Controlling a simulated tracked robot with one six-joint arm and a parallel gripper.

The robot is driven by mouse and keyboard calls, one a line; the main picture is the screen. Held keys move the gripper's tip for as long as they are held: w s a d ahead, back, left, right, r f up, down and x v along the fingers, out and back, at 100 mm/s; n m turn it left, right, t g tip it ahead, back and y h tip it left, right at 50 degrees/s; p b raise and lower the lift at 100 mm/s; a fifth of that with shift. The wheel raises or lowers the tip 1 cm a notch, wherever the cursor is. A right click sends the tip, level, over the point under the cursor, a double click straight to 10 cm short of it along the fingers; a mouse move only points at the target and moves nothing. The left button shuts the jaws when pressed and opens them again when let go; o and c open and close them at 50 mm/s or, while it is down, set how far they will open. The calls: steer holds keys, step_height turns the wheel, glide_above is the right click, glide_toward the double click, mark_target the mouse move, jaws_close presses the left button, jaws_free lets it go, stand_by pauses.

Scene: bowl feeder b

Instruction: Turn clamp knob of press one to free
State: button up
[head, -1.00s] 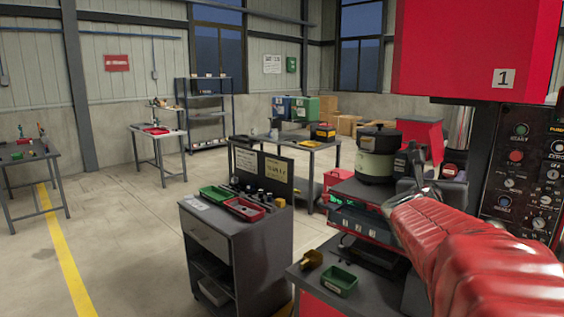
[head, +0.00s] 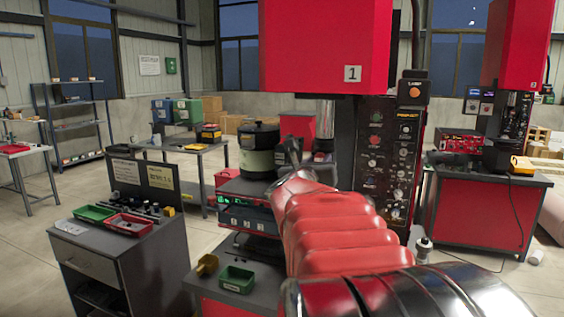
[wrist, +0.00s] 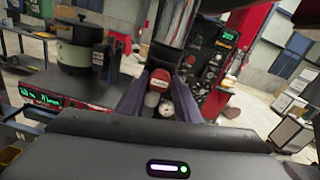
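Press one (head: 325,45) is red with a label "1". Its dark control panel (head: 387,160) carries several knobs and buttons; it also shows in the wrist view (wrist: 213,75). I cannot tell which part is the clamp knob. My gripper (head: 291,150) is in front of the press, mostly hidden behind my red-sleeved arm in the head view. In the wrist view its two dark fingers (wrist: 160,92) stand apart. A red-capped part (wrist: 160,78) and a small white round dial (wrist: 165,107) show between them; I see no grip on either.
A bowl feeder (head: 259,148) stands on a unit with a lit display (wrist: 45,98), left of the press. A green bin (head: 237,279) is on the bench in front. A grey cart (head: 120,255) stands left. Another red press (head: 515,45) is at right. Open floor lies far left.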

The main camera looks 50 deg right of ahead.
steer(key=c, duration=0.6)
steer(key=shift+n, duration=0.5)
steer(key=n, duration=0.2)
steer(key=shift+n, duration=0.4)
steer(key=n, duration=0.4)
steer(key=shift+w+a, duration=0.1)
steer(key=n, duration=0.9)
steer(key=shift+n, duration=0.4)
